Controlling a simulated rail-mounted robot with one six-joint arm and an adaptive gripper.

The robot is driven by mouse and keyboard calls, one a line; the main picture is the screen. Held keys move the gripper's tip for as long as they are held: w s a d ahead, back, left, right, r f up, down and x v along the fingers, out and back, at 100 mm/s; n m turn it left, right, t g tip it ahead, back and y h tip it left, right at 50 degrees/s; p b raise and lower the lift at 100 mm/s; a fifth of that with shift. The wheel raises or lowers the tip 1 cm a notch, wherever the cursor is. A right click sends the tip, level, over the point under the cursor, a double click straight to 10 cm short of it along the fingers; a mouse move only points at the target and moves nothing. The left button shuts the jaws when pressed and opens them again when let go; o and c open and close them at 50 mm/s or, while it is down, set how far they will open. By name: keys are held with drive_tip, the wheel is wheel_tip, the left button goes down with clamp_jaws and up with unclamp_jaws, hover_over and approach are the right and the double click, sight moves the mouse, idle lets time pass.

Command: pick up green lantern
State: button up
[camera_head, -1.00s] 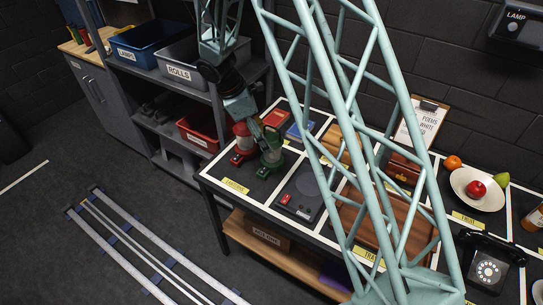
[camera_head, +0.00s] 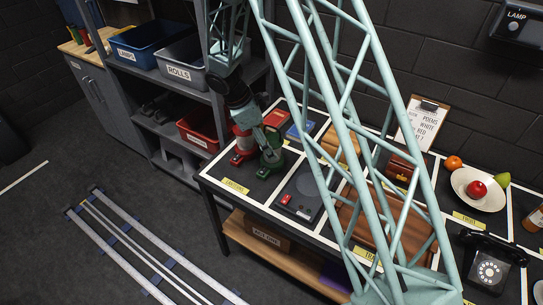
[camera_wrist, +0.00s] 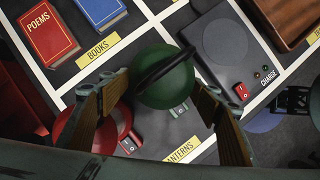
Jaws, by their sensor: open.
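The green lantern (camera_head: 271,158) stands in the lanterns section at the left end of the table. In the wrist view its round green top (camera_wrist: 166,82) with a dark handle lies between my two fingers. My gripper (camera_head: 266,139) is over the green lantern, pointing down. In the wrist view my gripper (camera_wrist: 158,88) is open, one finger on each side of the lantern. I cannot tell whether either finger touches it. The lantern's lower part is mostly hidden from the wrist.
A red lantern (camera_head: 242,142) stands close to the left, partly behind my left finger in the wrist view. A red book (camera_wrist: 49,34) and a blue book (camera_wrist: 101,10) lie beyond. A charging pad (camera_wrist: 236,48) with a red switch lies to the right.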

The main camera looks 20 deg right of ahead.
drive_tip(key=shift+x, duration=1.45)
drive_tip(key=c, duration=1.1)
